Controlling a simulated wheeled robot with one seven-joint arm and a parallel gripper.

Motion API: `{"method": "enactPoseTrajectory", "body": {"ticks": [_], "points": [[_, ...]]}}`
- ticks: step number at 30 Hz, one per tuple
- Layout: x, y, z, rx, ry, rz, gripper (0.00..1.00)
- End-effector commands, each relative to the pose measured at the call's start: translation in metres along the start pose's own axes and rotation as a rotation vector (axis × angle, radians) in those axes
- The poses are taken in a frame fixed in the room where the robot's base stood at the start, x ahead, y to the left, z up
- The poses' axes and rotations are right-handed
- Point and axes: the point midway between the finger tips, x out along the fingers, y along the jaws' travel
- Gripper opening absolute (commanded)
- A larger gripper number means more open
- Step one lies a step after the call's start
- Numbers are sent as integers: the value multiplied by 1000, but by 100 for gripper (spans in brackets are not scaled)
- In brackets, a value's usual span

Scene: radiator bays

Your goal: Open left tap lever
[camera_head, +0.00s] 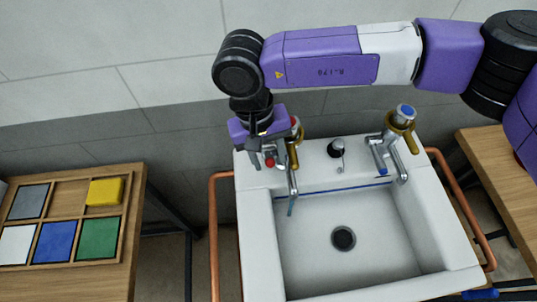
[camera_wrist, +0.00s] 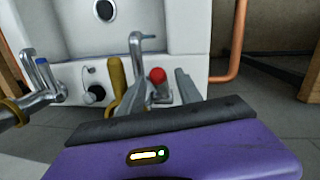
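The left tap (camera_head: 292,180) stands at the back left of the white sink, its spout pointing toward the basin. Its brass-coloured lever (camera_head: 293,154) is partly hidden by my gripper (camera_head: 265,150). In the wrist view the brass lever (camera_wrist: 117,75) shows left of my fingers. My gripper (camera_wrist: 162,88) is open in the wrist view, its two grey fingers apart. A red cap (camera_wrist: 157,75) shows between them; I cannot tell whether they touch it. The right tap (camera_head: 400,165) has a blue cap (camera_head: 405,110) and a brass-coloured lever (camera_head: 402,124).
The white sink (camera_head: 258,235) has a black drain (camera_head: 343,238) and a small black-knobbed fitting (camera_head: 337,149) between the taps. Copper pipes (camera_head: 213,230) run beside it. A wooden table (camera_head: 140,200) on the left bears a tray of coloured blocks. Another wooden table (camera_head: 490,150) stands right.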

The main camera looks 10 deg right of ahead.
Motion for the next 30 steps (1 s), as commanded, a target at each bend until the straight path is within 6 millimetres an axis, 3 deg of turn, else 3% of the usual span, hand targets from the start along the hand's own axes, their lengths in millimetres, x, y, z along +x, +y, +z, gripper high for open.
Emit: {"method": "enactPoseTrajectory", "body": {"ticks": [8, 21, 30], "points": [[-3, 0, 0, 0, 1, 0, 41], [-66, 0, -1, 1, 3, 1, 41], [-78, 0, 0, 0, 0, 0, 41]]}}
